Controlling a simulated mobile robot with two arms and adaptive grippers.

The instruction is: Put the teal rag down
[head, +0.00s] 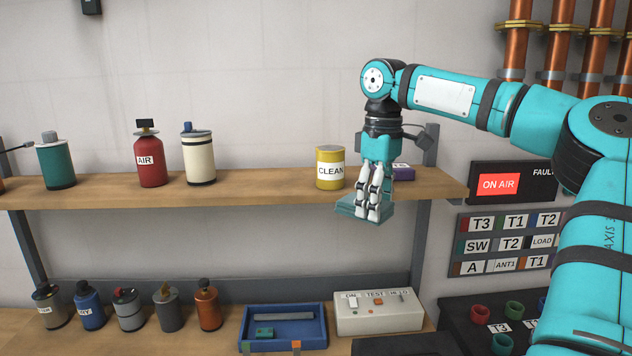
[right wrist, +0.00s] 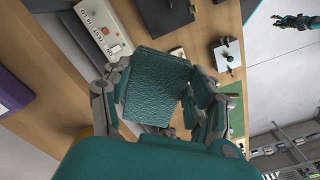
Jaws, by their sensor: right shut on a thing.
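The teal rag (head: 352,208) is a flat folded square, held in my right gripper (head: 372,212). The gripper points down and is shut on it, just in front of the upper shelf's right end and slightly below the shelf board. In the right wrist view the rag (right wrist: 156,88) shows as a textured teal square between the two fingers (right wrist: 160,100). The rag appears clear of the surfaces below it. My left gripper is not in view.
The upper shelf (head: 260,190) holds a yellow CLEAN can (head: 330,167), a purple box (head: 403,172), a red AIR bottle (head: 149,158) and a cream canister (head: 198,157). Below are a blue tray (head: 284,343), a white switch box (head: 378,318) and several small canisters.

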